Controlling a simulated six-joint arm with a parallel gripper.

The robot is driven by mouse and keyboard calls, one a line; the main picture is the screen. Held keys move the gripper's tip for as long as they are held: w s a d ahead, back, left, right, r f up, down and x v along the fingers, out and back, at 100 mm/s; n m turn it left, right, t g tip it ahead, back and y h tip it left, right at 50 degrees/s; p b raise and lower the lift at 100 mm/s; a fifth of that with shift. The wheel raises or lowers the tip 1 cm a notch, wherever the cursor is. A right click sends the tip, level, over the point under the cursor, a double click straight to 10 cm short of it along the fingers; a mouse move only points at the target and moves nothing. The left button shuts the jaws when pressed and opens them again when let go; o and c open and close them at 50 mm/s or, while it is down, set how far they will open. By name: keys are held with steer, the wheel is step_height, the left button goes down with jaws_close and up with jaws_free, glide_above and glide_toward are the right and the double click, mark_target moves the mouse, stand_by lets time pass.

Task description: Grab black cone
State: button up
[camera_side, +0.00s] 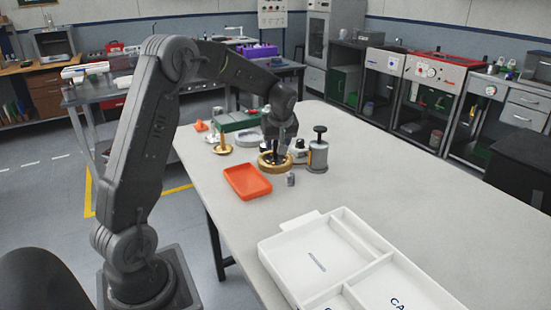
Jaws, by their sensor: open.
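My gripper (276,148) points down over a round gold piece (278,168) on the grey table. A dark shape (266,157) shows at the gold piece, just under the gripper. It may be the black cone, but it is small and partly hidden by my gripper, so its outline is unclear. The jaws are open. I cannot tell whether the fingers touch the dark shape or stand around it.
A grey cylinder with a black knob (318,155) stands close on the right, with a small metal piece (290,179) in front. An orange tray (247,184) lies front left. A gold stemmed piece (222,148) stands left. A white compartment tray (298,238) fills the near table.

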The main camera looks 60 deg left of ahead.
mark_target(275, 149)
steer(key=shift+x, duration=1.95)
steer(key=shift+a, duration=0.1)
steer(key=shift+c, duration=0.4)
steer(key=shift+r, duration=0.1)
jaws_close()
